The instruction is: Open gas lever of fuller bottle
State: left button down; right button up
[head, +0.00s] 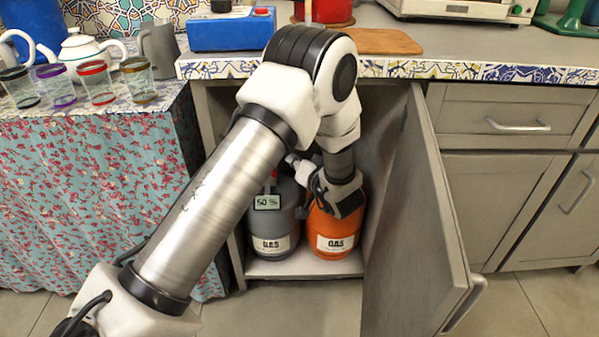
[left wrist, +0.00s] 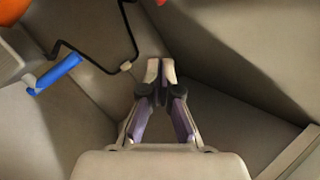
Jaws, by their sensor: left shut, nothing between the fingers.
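A grey gas bottle (head: 274,222) and an orange gas bottle (head: 333,236) stand side by side in the open cabinet. The grey one has a "50 %" tag (head: 268,202); any such tag on the orange one is hidden by my arm. My left gripper (head: 322,182) is inside the cabinet, in front of the upper part of the orange bottle. In the left wrist view the left gripper (left wrist: 160,69) is shut and empty. A blue lever (left wrist: 58,74) is left of the fingertips, apart from them. My right gripper is not in view.
The cabinet door (head: 417,225) stands open to the right of my arm. A black hose or cord (left wrist: 95,62) runs near the fingers. The worktop (head: 455,45) is above. A cloth-covered table (head: 95,180) with glasses stands left.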

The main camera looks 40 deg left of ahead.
pick_arm(q)
jog(key=a+f+b, duration=0.3)
jog(key=a+f, duration=0.1)
jog(key=a, duration=0.1)
jog(key=shift+s+f+b, duration=0.15)
jog(key=shift+f+b, duration=0.05)
jog(key=shift+b, duration=0.1)
jog(key=shift+a, duration=0.1)
